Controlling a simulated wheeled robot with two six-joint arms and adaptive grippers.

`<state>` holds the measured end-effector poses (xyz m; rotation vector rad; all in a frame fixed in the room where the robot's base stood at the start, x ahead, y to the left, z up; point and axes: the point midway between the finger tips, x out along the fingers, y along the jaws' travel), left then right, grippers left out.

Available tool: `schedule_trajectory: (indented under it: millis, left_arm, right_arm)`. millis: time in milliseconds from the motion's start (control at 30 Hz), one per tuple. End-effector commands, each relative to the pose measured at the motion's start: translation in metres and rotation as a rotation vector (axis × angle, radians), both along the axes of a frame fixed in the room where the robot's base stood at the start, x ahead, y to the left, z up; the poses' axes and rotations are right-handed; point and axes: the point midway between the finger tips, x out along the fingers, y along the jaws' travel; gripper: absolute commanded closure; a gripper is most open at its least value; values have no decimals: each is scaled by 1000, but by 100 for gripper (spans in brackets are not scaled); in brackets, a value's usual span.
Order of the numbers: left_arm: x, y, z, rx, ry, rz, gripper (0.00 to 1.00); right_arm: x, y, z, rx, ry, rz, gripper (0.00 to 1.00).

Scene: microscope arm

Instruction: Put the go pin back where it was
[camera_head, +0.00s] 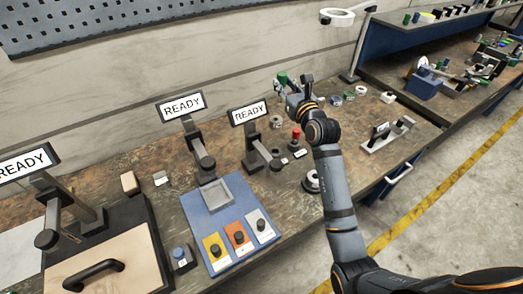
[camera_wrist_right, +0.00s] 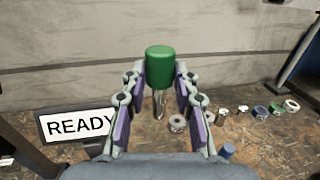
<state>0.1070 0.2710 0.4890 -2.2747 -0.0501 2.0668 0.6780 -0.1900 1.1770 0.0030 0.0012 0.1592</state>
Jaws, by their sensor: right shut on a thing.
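The go pin, with a green cylindrical handle and a thin metal shank, shows in the right wrist view (camera_wrist_right: 160,67). My right gripper (camera_wrist_right: 160,85) is shut on it, with a finger on each side and the shank pointing down. In the head view my right gripper (camera_head: 297,90) is above the back of the bench, and the green handle (camera_head: 283,77) shows at its left. A red-topped piece (camera_head: 296,133) stands upright on the bench nearer the camera. Which spot the go pin came from cannot be told. My left gripper is out of view.
Several rings and spools (camera_head: 336,100) lie right of my right gripper. A grey bracket fixture (camera_head: 388,134) stands at the bench's right. READY displays (camera_head: 182,105) and gauge stands are at the left. A blue base with coloured labels (camera_head: 217,222) is in front.

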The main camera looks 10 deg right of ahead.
Motion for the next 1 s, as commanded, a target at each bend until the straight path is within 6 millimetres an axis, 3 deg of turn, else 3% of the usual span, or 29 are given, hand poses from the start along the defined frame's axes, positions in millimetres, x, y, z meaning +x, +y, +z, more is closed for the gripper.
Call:
schedule_trajectory:
  millis: [133,233,400,600,767,1000]
  left_arm:
    - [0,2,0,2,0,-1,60]
    - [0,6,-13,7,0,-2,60]
    - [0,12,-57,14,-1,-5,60]
    - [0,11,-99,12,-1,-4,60]
    - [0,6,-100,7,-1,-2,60]
    - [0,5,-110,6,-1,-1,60]
  right_arm:
    - [-1,-2,6,2,1,-7,100]
    - [-1,-2,-7,2,2,-6,100]
    - [-1,-1,-53,2,1,-6,100]
    - [-1,-1,-94,1,0,-6,100]
    - [-1,-1,-123,2,5,-5,100]
    - [-1,-1,-187,3,6,-5,100]
